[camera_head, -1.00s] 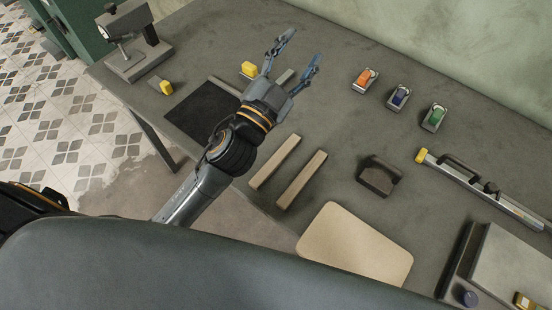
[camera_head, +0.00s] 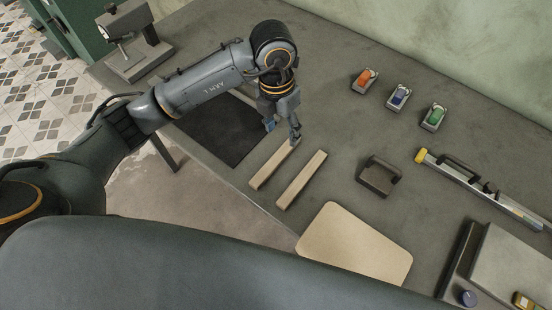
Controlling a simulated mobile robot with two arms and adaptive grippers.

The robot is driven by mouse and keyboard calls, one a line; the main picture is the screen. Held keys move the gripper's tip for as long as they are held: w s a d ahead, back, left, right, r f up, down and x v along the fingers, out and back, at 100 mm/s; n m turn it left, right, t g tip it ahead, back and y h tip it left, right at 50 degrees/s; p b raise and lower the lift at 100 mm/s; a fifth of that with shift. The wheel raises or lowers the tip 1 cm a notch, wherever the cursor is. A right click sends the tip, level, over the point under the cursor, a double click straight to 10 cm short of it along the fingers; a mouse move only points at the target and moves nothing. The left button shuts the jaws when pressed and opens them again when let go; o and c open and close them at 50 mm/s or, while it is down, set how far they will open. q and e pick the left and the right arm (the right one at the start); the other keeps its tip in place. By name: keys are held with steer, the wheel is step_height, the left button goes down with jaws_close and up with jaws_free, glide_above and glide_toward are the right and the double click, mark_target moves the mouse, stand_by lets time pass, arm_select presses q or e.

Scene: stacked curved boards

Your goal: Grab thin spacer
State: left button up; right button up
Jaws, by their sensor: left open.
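Two narrow wooden strips lie side by side, slanted, on the grey table. The left strip (camera_head: 271,167) has its upper end just under my left gripper (camera_head: 283,133). The right strip (camera_head: 301,180) lies parallel to it with a gap between. I cannot tell from this view which of them is the thin spacer. My left gripper is open and points down, its fingers near the left strip's upper end; I cannot tell if they touch it. My right gripper is not in view.
A tan board (camera_head: 355,245) lies in front. A dark mat (camera_head: 218,128) is partly behind my left arm. A dark bracket (camera_head: 379,176), orange (camera_head: 365,80), blue (camera_head: 398,96) and green (camera_head: 434,116) switches, and a long metal bar tool (camera_head: 480,184) lie right. A vise-like device (camera_head: 135,42) stands back left.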

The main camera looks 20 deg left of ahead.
arm_select(q)
steer(key=a+y, duration=0.1)
steer(key=a, duration=0.1)
steer(key=p, duration=0.2)
glide_above(276, 159)
steer(key=f, duration=0.8)
steer(key=shift+w+a, duration=0.1)
steer(key=shift+a, duration=0.15)
steer(key=f+p, duration=0.1)
steer(key=f, duration=0.1)
steer(key=f+p, duration=0.1)
steer(key=f, duration=0.1)
steer(key=shift+d+f+p, duration=0.1)
steer(key=shift+d+p, duration=0.2)
steer(key=shift+p, duration=0.05)
steer(key=shift+f, duration=0.65)
jaws_close()
